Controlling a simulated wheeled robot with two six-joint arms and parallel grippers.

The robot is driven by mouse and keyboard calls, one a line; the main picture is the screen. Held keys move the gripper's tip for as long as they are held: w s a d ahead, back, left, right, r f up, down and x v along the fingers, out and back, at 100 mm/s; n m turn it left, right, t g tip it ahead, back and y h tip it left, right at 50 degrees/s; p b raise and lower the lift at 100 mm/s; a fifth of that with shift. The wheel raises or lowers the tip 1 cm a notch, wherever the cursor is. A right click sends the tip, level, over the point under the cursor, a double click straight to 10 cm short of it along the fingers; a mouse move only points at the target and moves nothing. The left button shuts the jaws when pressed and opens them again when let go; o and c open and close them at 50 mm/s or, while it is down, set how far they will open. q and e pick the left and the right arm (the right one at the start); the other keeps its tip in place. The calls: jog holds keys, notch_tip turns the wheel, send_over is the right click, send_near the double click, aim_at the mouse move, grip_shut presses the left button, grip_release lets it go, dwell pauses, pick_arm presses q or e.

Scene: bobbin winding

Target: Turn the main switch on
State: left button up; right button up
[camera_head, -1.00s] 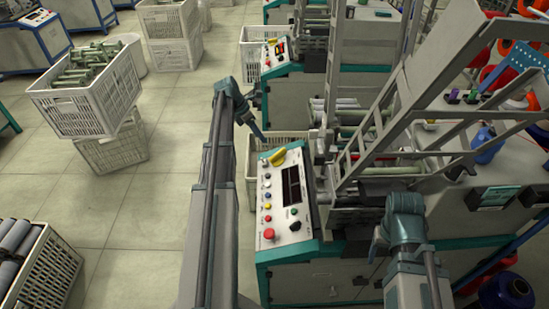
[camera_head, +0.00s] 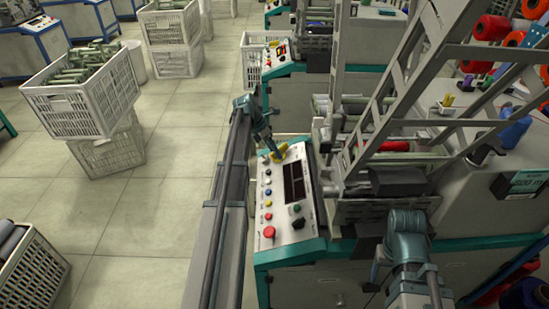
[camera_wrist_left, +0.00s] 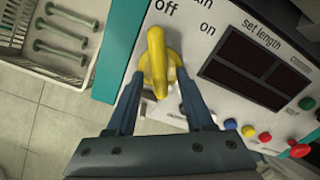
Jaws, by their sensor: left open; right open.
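The main switch is a yellow rotary handle (camera_head: 279,152) at the far end of the control panel (camera_head: 285,235). In the left wrist view the handle (camera_wrist_left: 156,50) points up toward the printed "Off", with "on" to its right. My left gripper (camera_head: 274,149) is at the switch. In the left wrist view its two fingers (camera_wrist_left: 161,88) are open, one on each side of the handle's lower part; I cannot tell if they touch it. My right gripper (camera_head: 378,262) is open, low in front of the machine, and partly hidden by its own wrist.
Below the switch are several coloured buttons, a red stop button (camera_head: 268,231) and a dark display (camera_head: 294,182). The winding machine's frame (camera_head: 385,130) rises to the right. Crates of bobbins (camera_head: 85,100) stand at the left, with clear floor between.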

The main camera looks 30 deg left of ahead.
pick_arm(q)
jog(key=shift+d+f, duration=0.1)
jog(key=shift+f, duration=0.05)
jog(key=shift+c, duration=0.3)
grip_shut()
jog(key=shift+m, duration=0.3)
jog(key=m, duration=0.5)
jog(key=shift+w, duration=0.1)
jog(key=m, duration=0.6)
jog(key=shift+w, duration=0.1)
jog(key=shift+m, duration=0.4)
jog(key=shift+o, duration=0.3)
grip_release()
